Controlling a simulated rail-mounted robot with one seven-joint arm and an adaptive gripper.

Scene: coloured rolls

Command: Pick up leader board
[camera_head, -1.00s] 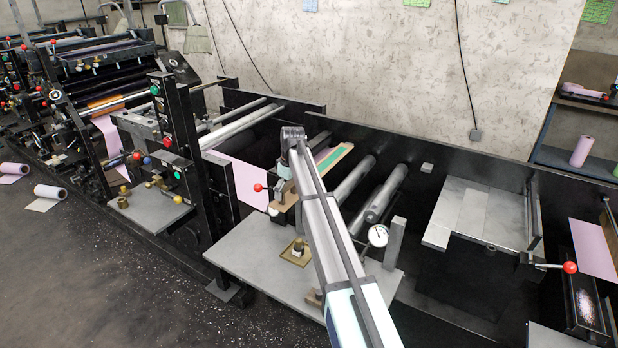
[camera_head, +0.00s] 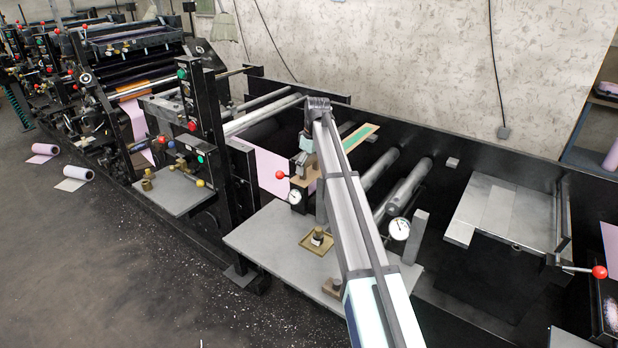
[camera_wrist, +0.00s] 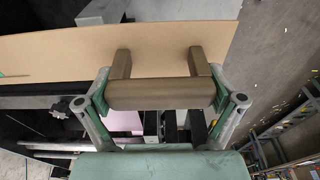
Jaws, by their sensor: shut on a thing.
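The leader board is a long tan board with a green strip, seen in the head view (camera_head: 358,136) above the rollers of the machine. The wrist view shows its plain tan face (camera_wrist: 75,52) and a brown bar handle (camera_wrist: 160,95) on two posts. My gripper (camera_wrist: 162,100) has its green-padded fingers at the two ends of the handle and is shut on it. In the head view my gripper (camera_head: 305,150) is small and partly hidden by my arm. The board's near end is partly covered there.
A grey plate table (camera_head: 270,245) with a brass fitting (camera_head: 317,240) lies below the board. A dial gauge (camera_head: 399,228) and grey rollers (camera_head: 405,190) are close on the right. A pink sheet (camera_head: 271,170) hangs to the left. A dark machine side wall (camera_head: 450,150) runs behind.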

